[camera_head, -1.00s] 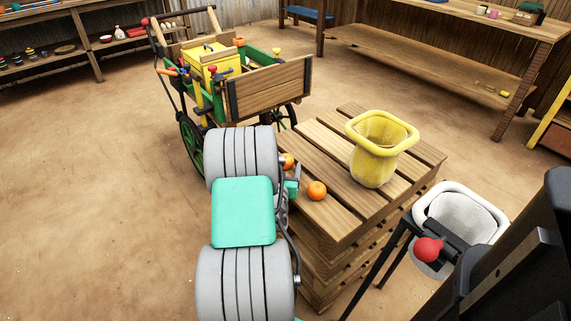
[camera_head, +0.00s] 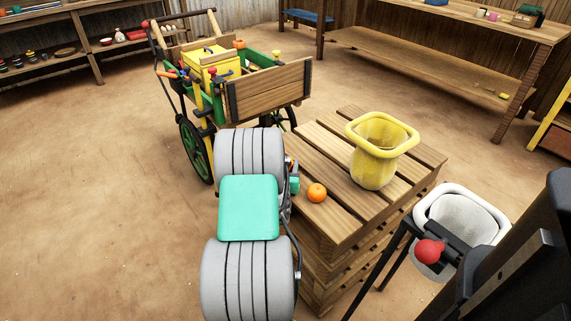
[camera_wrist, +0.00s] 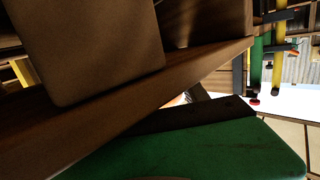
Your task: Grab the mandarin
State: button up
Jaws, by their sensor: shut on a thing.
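A mandarin (camera_head: 317,193) with an orange skin lies on the near left slats of the wooden pallet stack (camera_head: 340,216) in the head view. My gripper (camera_head: 294,184) is just left of it, mostly hidden behind my grey and teal arm; a small gap shows between its visible teal part and this mandarin. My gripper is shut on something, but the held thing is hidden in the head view. The wrist view shows dark brown and green surfaces close up and no orange fruit.
A yellow bucket (camera_head: 375,165) stands on the pallet stack, right of the mandarin. A white bucket (camera_head: 441,262) is at the right. A wooden cart (camera_head: 268,91) stands behind my arm. Shelves line the back. The dirt floor (camera_head: 90,190) at the left is clear.

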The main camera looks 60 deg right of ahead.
jog(key=c, duration=0.4)
jog(key=shift+c, duration=0.2)
jog(key=shift+r, duration=0.1)
